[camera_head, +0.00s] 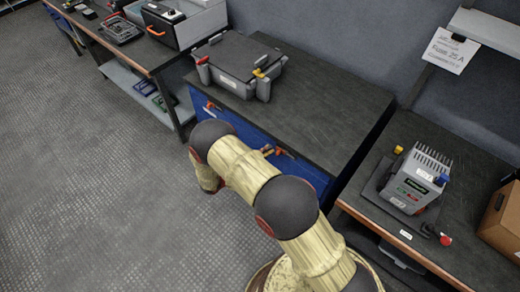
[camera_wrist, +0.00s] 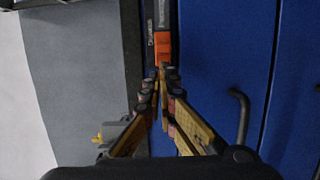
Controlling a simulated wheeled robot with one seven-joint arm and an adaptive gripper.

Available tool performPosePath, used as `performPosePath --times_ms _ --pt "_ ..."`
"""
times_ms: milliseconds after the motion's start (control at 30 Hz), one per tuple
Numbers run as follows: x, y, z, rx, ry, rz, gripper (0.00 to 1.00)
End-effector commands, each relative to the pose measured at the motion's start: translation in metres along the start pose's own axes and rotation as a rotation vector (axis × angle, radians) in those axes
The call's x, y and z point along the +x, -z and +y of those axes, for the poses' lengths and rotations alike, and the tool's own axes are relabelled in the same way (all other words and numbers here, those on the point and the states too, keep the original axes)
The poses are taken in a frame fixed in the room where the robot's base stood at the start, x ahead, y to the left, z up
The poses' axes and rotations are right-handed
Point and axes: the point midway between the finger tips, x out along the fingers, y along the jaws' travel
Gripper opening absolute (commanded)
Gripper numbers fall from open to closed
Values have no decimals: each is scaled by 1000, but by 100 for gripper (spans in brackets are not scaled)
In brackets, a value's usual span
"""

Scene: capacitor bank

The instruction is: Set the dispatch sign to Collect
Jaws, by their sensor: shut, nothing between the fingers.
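No sign reading "Collect" can be made out. In the wrist view a dark strip with small pale lettering (camera_wrist: 151,24) runs down from the top edge, too small to read. Beside it an orange block (camera_wrist: 162,42) sits at the lower end of a grey piece. I cannot tell whether these are the dispatch sign. My gripper (camera_wrist: 161,70) has its fingertips together, empty, just below the orange block in the picture; contact cannot be told. In the head view my arm hides the gripper.
The blue cabinet (camera_head: 238,122) with a dark top (camera_head: 318,90) carries a grey case (camera_head: 238,58). A dark handle (camera_wrist: 238,115) stands out from the blue front. A right-hand bench holds a grey device (camera_head: 412,180) and cardboard box (camera_head: 505,220). Floor at left is clear.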

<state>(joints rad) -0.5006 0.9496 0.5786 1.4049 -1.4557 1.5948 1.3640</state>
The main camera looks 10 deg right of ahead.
Motion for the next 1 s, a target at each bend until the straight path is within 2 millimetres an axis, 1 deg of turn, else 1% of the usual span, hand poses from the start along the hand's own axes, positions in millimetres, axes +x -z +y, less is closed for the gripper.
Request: performPosePath --times_ms 100,400,467,600,700,800,1000 --pt "1 -3 0 -1 0 0 0" --pt "1 -4 0 -1 0 0 0" --pt "2 -10 0 -2 0 0 0" --pt "9 -36 2 -4 -1 -1 0" --pt "12 -50 2 -3 -1 0 0" --pt "14 -56 1 -1 -1 0 0" --pt "14 -57 0 0 -1 0 0"
